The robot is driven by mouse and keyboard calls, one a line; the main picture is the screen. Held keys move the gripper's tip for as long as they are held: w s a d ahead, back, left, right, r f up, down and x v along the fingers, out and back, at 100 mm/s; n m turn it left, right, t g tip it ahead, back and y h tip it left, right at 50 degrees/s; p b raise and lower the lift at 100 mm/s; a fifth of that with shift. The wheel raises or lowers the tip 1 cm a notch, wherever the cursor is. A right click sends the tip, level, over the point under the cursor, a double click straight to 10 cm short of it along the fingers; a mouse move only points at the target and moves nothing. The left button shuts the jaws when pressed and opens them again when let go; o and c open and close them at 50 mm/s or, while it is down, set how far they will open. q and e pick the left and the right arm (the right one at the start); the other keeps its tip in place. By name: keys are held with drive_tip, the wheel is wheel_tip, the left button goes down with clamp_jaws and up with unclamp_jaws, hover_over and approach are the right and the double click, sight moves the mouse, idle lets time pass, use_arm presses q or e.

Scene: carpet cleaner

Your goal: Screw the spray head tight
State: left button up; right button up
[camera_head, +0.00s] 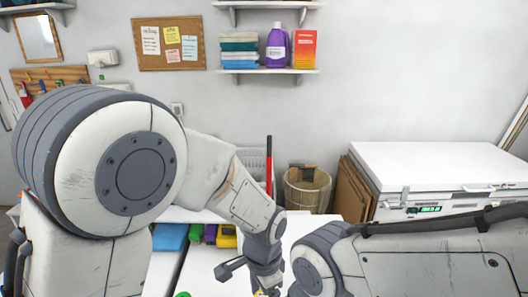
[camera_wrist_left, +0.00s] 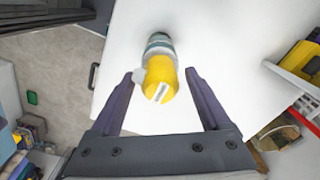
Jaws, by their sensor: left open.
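In the left wrist view, a bottle (camera_wrist_left: 158,42) with a grey-green body is seen from above on a white tabletop (camera_wrist_left: 215,40). Its yellow spray head (camera_wrist_left: 161,82) faces the camera, with a pale part sticking out at its left. My left gripper (camera_wrist_left: 162,74) is open, its two fingers on either side of the spray head with visible gaps. In the head view, my left gripper (camera_head: 248,271) points down at the bottom edge, where a bit of yellow (camera_head: 260,294) shows; the bottle is otherwise hidden there. My right gripper is out of view.
The white table around the bottle looks clear. My right arm crosses the lower right.

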use_arm(q)
clamp_jaws()
drive_tip(key=m+p, duration=0.1)
drive_tip(key=m, duration=0.2)
drive_tip(key=shift+r+m, duration=0.1)
drive_tip(key=shift+m, duration=1.4)
drive_tip(key=m+p, duration=0.1)
drive_tip(key=m, duration=0.1)
drive_tip(key=shift+m, duration=0.4)
drive_tip(key=m, duration=0.3)
